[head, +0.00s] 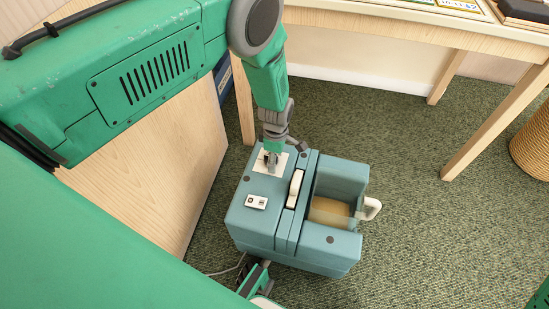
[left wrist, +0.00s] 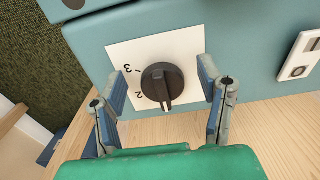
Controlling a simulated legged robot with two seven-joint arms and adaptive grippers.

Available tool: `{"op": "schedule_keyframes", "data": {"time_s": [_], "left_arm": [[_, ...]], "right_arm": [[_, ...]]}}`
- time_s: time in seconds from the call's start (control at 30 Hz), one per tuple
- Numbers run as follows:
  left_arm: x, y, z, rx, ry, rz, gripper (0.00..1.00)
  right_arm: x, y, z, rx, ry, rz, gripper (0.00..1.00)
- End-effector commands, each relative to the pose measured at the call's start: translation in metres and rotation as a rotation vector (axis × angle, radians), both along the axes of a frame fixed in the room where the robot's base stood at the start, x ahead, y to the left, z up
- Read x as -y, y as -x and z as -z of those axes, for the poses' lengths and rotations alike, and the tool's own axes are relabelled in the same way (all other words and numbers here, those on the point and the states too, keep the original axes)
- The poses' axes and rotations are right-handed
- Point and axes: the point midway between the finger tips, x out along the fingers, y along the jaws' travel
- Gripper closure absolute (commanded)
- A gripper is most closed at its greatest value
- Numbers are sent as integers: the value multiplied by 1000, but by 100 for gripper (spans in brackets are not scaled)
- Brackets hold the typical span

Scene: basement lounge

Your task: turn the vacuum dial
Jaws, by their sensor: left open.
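The teal vacuum (head: 258,225) stands on the carpet in the middle of the head view. Its black round dial (left wrist: 162,84) sits on a white plate (left wrist: 126,55) marked with numbers, 3 and 2 among them. The dial's pale pointer line is toward the bottom of the left wrist view. My left gripper (left wrist: 163,86) is open, with one finger on each side of the dial and a visible gap to it. In the head view the left gripper (head: 271,158) is over the plate and mostly hides the dial.
A white switch panel (head: 256,202) and a white handle (head: 295,188) are on the vacuum's top. A wooden panel (head: 150,165) stands close on the left. A desk (head: 420,35) is behind, and a wicker basket (head: 532,140) is at right. Carpet right of the vacuum is clear.

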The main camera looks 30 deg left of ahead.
Motion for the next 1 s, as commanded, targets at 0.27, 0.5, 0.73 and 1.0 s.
{"op": "schedule_keyframes", "data": {"time_s": [0.27,0.5,0.73,1.0], "left_arm": [[-6,0,4,-2,13,-2,92],[-9,1,4,-4,3,-3,88],[-8,1,4,-3,1,-3,89],[-6,1,3,-2,6,19,89]], "right_arm": [[0,0,0,0,0,0,60],[0,0,0,0,0,-1,60],[0,0,0,0,0,0,60],[0,0,0,0,0,0,60]]}}
